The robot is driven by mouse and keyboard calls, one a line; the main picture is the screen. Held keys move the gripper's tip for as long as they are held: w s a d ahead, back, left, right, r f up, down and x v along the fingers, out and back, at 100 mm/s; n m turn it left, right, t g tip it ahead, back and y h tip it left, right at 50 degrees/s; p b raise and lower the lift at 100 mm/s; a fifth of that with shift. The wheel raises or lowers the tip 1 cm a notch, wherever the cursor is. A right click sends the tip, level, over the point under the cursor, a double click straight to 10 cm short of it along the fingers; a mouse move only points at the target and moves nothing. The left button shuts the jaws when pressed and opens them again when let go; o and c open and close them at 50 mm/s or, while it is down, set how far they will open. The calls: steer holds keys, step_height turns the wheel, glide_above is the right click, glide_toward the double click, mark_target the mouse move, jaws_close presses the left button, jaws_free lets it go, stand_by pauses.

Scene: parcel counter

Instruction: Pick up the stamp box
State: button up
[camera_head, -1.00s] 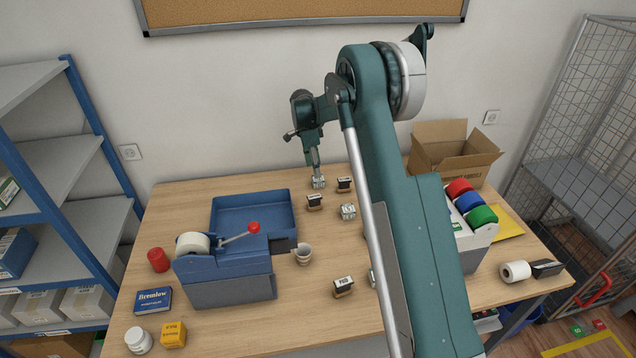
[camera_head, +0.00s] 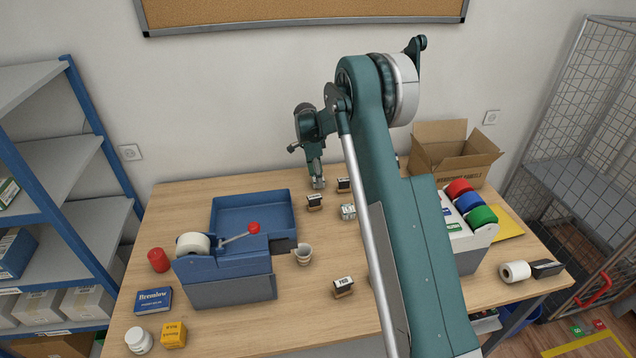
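My gripper (camera_head: 318,180) points down at the back of the counter, just in front of the wall. Its fingertips are down at a small grey-white box (camera_head: 320,185), which they partly hide. The fingers are too small here to tell whether they are open or shut on it. A similar small patterned box (camera_head: 348,212) sits farther forward and to the right, partly beside my arm. No label that I can read marks either one as the stamp box.
Dark-topped stamps (camera_head: 314,202) (camera_head: 343,185) stand close to my gripper, and another (camera_head: 343,287) stands nearer the front. An open carton (camera_head: 455,165) is right.

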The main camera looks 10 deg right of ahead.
steer(key=shift+d+f, duration=0.15)
steer(key=shift+f, duration=0.85)
steer(key=c, duration=1)
